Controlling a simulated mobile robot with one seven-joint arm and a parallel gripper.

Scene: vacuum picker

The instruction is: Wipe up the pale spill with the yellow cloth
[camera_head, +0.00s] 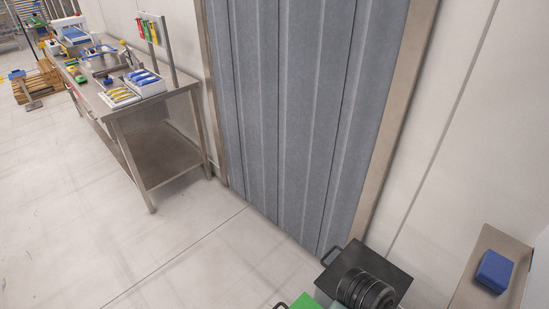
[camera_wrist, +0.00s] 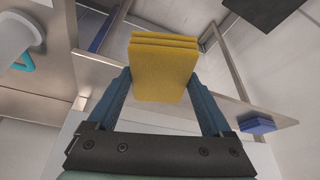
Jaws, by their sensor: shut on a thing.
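My gripper (camera_wrist: 160,82) shows in the wrist view with its two blue fingers on either side of the yellow cloth (camera_wrist: 162,68). It is shut on the cloth, which looks like a thick folded pad in layers and sticks out past the fingertips. Neither the gripper nor the cloth can be made out in the head view. I cannot make out the pale spill in either view.
A steel workbench (camera_head: 141,112) with several tools and trays stands at the left in the head view. A blue block-like item (camera_head: 494,271) lies on a narrow surface (camera_head: 476,290) at the lower right.

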